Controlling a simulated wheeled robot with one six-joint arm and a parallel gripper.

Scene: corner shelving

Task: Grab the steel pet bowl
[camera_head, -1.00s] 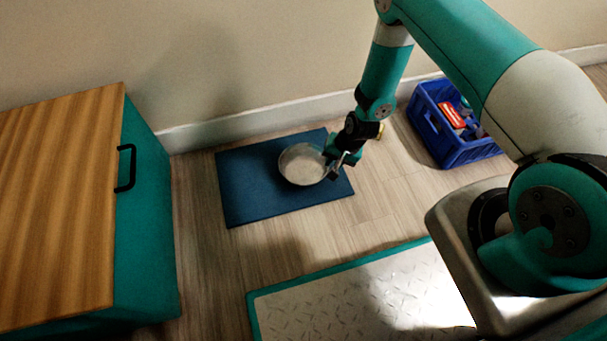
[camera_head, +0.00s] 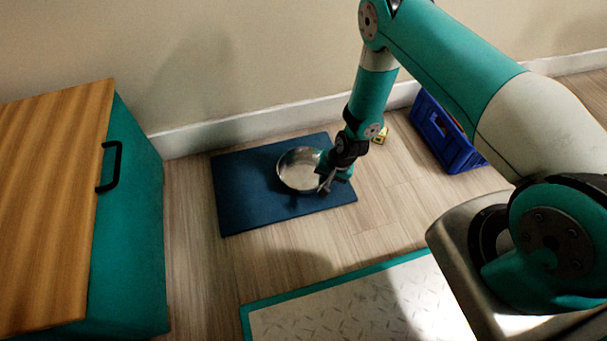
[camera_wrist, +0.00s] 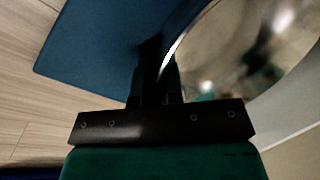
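The steel pet bowl (camera_head: 298,168) sits upright on a dark blue mat (camera_head: 245,205) in the head view. Its shiny inside (camera_wrist: 245,50) fills the upper right of the wrist view. My gripper (camera_head: 326,182) is at the bowl's right rim, pointing down. In the wrist view the two dark fingers (camera_wrist: 160,75) are close together, one on each side of the rim, and look shut on it. The fingertips are dark and partly hidden against the mat and rim. The bowl appears to rest on the mat.
A blue crate (camera_head: 445,140) stands at the right by the wall, partly behind my arm. A small yellow item (camera_head: 381,135) lies on the floor near it. Bare floor (camera_head: 290,250) lies in front of the mat.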

